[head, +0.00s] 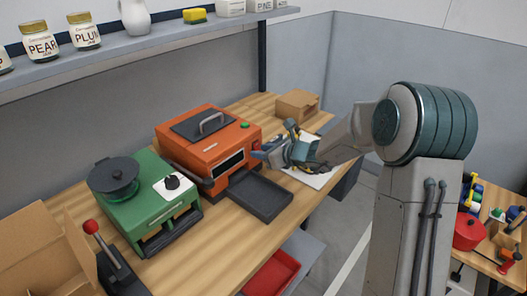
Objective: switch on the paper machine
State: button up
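An orange machine (203,139) stands on the wooden bench, with a handle on its dark lid, a dark front slot and a black tray (262,194) in front. It looks like the paper machine, though no label is readable. A green button (245,125) sits on its top right, and a small red part (256,145) shows at its right side. My gripper (262,155) is at the machine's right front corner, pointing left, close to the red part. I cannot tell whether it touches, and its finger opening is too small to make out.
A green machine (148,205) with a dark knob stands left of the orange one. A red-knobbed lever (92,227) and an open cardboard box (40,252) are at front left. A small carton (297,105) and white sheet (318,178) lie at right. A shelf (150,45) runs above.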

jog(key=c, duration=0.6)
jog(key=shift+o, duration=0.2)
jog(key=f+b, duration=0.1)
jog(key=b, duration=0.4)
jog(key=shift+t+y, duration=0.3)
jog(key=shift+y, duration=0.1)
jog(key=y+b, duration=0.1)
jog(key=b, duration=0.3)
jog(key=shift+f+t, duration=0.1)
jog(key=shift+t, duration=0.3)
jog(key=shift+b, duration=0.7)
jog(key=shift+r, duration=0.2)
jog(key=o, duration=1)
